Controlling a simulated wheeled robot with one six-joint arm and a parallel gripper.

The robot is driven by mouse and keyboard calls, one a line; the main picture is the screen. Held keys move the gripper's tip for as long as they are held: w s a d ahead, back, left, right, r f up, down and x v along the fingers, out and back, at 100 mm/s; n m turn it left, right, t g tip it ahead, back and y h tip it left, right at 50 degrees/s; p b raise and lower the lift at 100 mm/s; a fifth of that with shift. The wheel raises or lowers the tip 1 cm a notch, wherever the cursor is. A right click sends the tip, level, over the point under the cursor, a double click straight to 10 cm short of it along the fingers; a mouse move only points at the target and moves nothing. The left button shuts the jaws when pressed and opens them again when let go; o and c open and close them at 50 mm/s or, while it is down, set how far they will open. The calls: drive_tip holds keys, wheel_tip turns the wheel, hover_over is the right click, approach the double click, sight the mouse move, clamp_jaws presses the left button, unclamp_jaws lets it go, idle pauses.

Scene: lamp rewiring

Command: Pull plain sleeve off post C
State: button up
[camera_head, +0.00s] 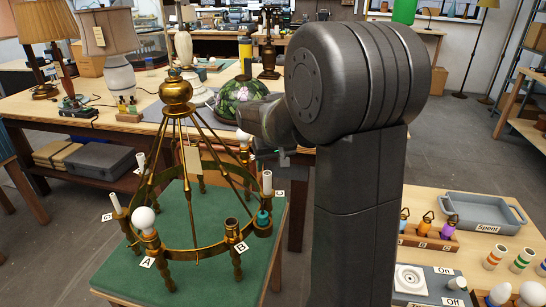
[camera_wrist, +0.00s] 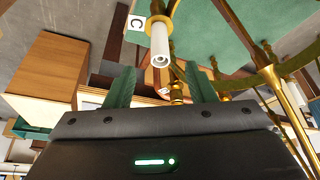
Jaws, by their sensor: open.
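In the wrist view a plain white sleeve (camera_wrist: 160,45) stands on a brass post beside the tag C (camera_wrist: 137,22). My gripper (camera_wrist: 160,70) is open, with its green fingers on either side of the sleeve's open end in the picture. The sleeve looks beyond the fingertips, and no contact shows. In the head view my gripper (camera_head: 284,158) is partly hidden by my arm, above the right side of the brass chandelier (camera_head: 176,90). A white sleeve (camera_head: 267,183) stands below it there, by a small tag that is hard to read.
The chandelier stands on a green-topped table (camera_head: 205,285). Its ring carries a white bulb (camera_head: 143,218) at post A, bare post B (camera_head: 232,230) and another white sleeve (camera_head: 115,203). A grey "Spent" tray (camera_head: 480,210) lies at the right. Lamps crowd the bench behind.

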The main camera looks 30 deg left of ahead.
sight(268, 179)
drive_tip(key=p+x, duration=0.1)
drive_tip(key=x, duration=1.1)
drive_tip(key=c, duration=1)
drive_tip(key=shift+c, duration=0.2)
drive_tip(key=shift+r, duration=0.1)
drive_tip(key=shift+r+p, duration=3)
drive_tip(key=shift+r, duration=1.9)
